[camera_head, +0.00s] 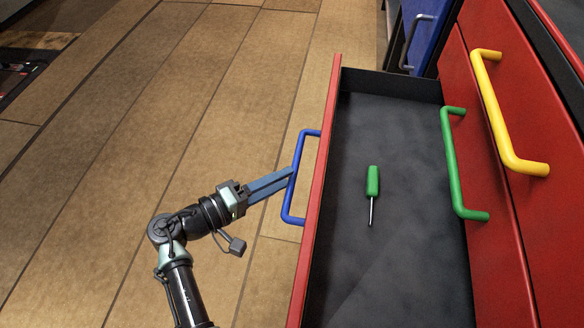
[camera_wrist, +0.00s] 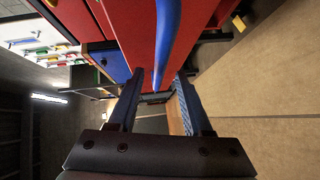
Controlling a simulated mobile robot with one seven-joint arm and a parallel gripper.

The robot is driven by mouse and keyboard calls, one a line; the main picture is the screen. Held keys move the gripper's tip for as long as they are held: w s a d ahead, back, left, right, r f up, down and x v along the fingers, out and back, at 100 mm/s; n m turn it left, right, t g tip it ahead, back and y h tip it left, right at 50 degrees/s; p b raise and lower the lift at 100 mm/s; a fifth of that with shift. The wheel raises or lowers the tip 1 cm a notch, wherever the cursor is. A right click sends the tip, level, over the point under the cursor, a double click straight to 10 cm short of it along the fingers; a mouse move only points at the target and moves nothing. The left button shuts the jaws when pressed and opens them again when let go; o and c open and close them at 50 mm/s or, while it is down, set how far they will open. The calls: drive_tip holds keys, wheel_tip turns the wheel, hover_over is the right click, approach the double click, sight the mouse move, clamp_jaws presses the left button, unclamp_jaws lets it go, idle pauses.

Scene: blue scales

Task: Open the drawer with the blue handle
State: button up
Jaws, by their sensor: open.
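The red drawer (camera_head: 325,185) with the blue handle (camera_head: 296,180) stands pulled out from the red cabinet, its dark inside in view. A screwdriver with a green grip (camera_head: 372,181) lies in it. My gripper (camera_head: 291,176) reaches the handle from the left, fingertips at its bar. In the wrist view my gripper's two fingers (camera_wrist: 158,85) are spread apart. The blue handle (camera_wrist: 167,40) runs down between them there, in front of the red drawer face (camera_wrist: 130,30). I cannot tell whether a finger touches the bar.
Above the open drawer, the cabinet has a green handle (camera_head: 453,165) and a yellow handle (camera_head: 500,115). A blue panel with a grey handle (camera_head: 411,42) stands at the far end. The wooden floor (camera_head: 130,120) to the left is clear.

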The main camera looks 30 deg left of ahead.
drive_tip(key=p+v, duration=0.2)
drive_tip(key=v, duration=0.7)
